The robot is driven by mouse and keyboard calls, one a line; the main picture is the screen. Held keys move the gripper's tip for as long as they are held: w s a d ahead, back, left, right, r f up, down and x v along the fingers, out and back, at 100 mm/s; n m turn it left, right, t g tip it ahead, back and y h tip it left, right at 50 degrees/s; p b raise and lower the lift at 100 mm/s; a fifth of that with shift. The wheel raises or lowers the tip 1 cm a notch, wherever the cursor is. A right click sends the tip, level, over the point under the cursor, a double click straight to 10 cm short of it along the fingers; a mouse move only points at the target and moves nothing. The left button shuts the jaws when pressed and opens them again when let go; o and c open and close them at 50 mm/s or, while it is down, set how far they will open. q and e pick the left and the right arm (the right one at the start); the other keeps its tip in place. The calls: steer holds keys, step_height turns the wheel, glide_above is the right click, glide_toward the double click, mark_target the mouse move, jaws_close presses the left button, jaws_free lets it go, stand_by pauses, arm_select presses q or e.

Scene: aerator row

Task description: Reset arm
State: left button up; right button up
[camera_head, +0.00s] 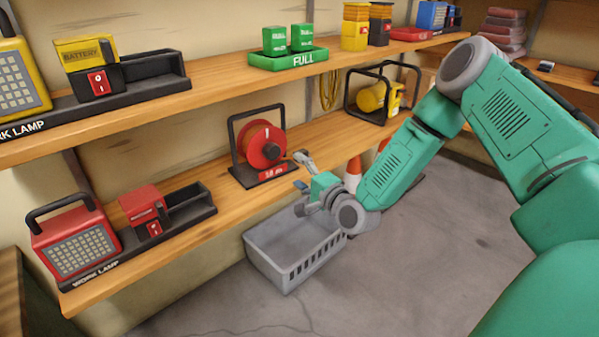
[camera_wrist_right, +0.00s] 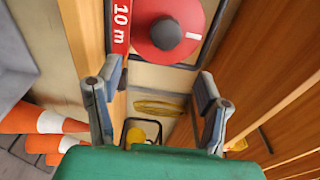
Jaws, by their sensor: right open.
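My right gripper (camera_head: 302,172) is at the end of the green arm that comes in from the right in the head view. It is in front of the lower shelf, near the red cable reel (camera_head: 264,146) and above the grey basket. In the right wrist view its two fingers (camera_wrist_right: 157,105) stand wide apart with nothing between them. The reel, marked 10 m, also shows beyond the fingers in that view (camera_wrist_right: 168,30). My left gripper is in neither view.
The grey basket (camera_head: 275,262) on the floor looks empty. Orange-white cones (camera_head: 353,170) stand behind my arm. The floor at right is clear.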

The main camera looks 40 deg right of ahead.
stand_by(0.4)
steer(key=s+a+f+n+g+y, duration=0.3)
steer(key=s+a+f+n+g, duration=0.55)
steer(key=s+a+f, duration=0.5)
steer(key=s+a+f+n+g, duration=0.4)
steer(key=s+f+n, duration=0.1)
steer(key=s, duration=0.3)
steer(key=s+d+f+n+g+h, duration=0.15)
steer(key=s+n+g, duration=0.4)
steer(key=s, duration=0.95)
step_height(320, 180, up, 14)
steer(key=p, duration=1.4)
steer(key=shift+s+d+t+h, duration=0.25)
steer(key=shift+t+h, duration=0.05)
steer(key=shift+h, duration=0.15)
